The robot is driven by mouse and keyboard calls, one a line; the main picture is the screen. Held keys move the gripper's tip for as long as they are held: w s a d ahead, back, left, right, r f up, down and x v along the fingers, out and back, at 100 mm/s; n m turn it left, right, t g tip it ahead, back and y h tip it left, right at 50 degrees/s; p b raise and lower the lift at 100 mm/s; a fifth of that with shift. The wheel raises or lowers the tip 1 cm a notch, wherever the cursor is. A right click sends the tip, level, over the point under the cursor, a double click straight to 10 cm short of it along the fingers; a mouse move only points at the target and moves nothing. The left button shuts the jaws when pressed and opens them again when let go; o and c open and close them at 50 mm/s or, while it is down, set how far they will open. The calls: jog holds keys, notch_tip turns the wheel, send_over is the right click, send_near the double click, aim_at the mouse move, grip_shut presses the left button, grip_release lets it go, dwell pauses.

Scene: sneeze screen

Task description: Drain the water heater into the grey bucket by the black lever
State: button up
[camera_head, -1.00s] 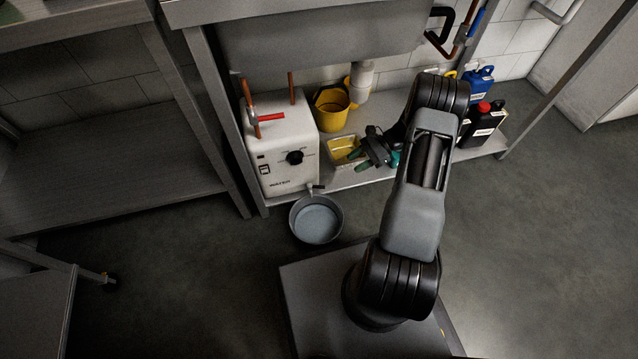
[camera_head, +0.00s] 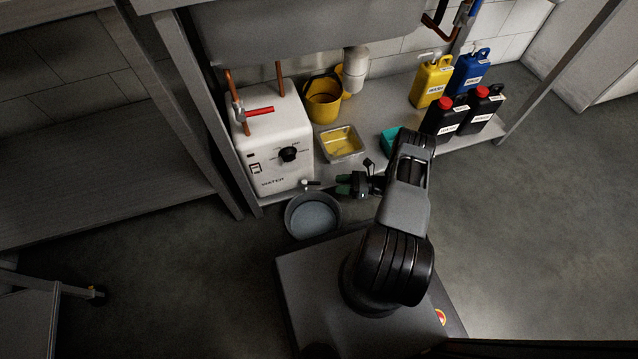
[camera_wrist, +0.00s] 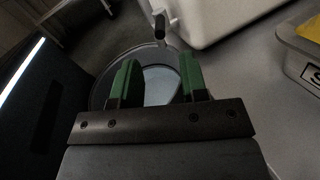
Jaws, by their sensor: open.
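The white water heater (camera_head: 272,143) stands at the left end of the low metal shelf, with a dark knob on its front and a red-handled valve (camera_head: 260,111) on its copper pipe. Its drain tap with the small black lever (camera_head: 311,183) is low at the front right corner; the lever also shows in the wrist view (camera_wrist: 159,27). The grey bucket (camera_head: 312,216) is on the floor below the tap, and I see water-like pale blue inside, unclear whether liquid or its bottom. My gripper (camera_head: 345,184) is open and empty, right of the lever; its green fingers (camera_wrist: 157,82) show over the bucket.
A yellow bucket (camera_head: 324,99), a metal tray (camera_head: 341,143) with something yellow and a teal container (camera_head: 391,142) sit on the shelf. Several jugs (camera_head: 445,118) stand at its right. The shelf leg (camera_head: 224,150) is left of the heater. Open floor lies right.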

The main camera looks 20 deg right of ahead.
aim_at(319, 183)
jog(key=b+x, duration=0.1)
jog(key=x, duration=0.7)
jog(key=shift+a, duration=0.1)
jog(key=shift+c, duration=0.4)
grip_shut()
